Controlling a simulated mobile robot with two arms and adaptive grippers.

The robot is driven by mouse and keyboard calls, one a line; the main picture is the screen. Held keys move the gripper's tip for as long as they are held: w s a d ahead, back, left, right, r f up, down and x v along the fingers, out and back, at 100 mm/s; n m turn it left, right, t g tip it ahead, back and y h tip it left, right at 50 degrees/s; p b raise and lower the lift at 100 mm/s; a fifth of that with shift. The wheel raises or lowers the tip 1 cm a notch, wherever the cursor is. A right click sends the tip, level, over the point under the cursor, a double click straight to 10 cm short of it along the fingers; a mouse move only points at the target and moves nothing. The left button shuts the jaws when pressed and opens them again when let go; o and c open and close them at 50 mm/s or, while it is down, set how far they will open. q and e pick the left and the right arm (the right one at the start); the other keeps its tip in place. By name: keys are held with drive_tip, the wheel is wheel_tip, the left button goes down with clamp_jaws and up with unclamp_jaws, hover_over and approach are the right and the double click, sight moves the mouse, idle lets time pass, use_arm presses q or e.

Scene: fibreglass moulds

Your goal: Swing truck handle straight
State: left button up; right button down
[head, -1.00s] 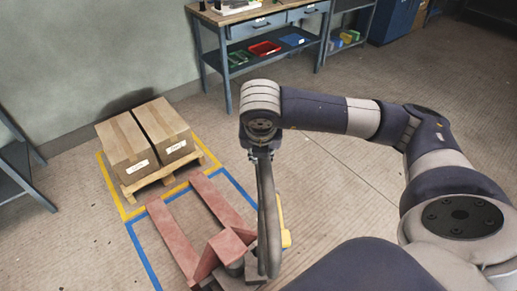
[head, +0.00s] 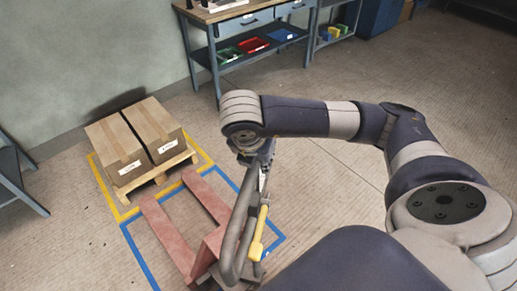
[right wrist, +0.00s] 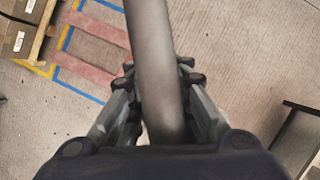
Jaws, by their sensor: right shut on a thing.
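A red pallet truck (head: 212,243) stands with its forks (head: 168,232) pointing toward a loaded pallet, inside a blue floor outline. Its grey looped handle (head: 230,255) rises on the near side and slants, upper end to the right. A yellow part (head: 257,236) shows beside the handle. My right gripper (head: 262,160) is at the handle's upper end. In the right wrist view the fingers of my right gripper (right wrist: 158,75) close around the grey handle bar (right wrist: 150,35) from both sides. My left gripper is not in view.
Two cartons (head: 115,150) sit on a wooden pallet (head: 165,175) inside a yellow floor outline (head: 205,158). A workbench (head: 215,60) with bins stands at the back. Another metal frame (head: 15,180) is at the left edge. The floor at right is clear.

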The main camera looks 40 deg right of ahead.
drive_tip(key=shift+s+a+f+m+p, duration=0.2)
drive_tip(key=shift+s+a+m+p, duration=0.1)
drive_tip(key=shift+s+m+p, duration=0.15)
drive_tip(key=shift+s+a+r+m+g+p, duration=0.1)
drive_tip(key=shift+s+a+m+g+p, duration=0.25)
drive_tip(key=shift+s+m+p, duration=0.65)
drive_tip(key=shift+s+a+m+g+p, duration=0.25)
drive_tip(key=shift+m+g+p, duration=0.2)
drive_tip(key=shift+p, duration=1.1)
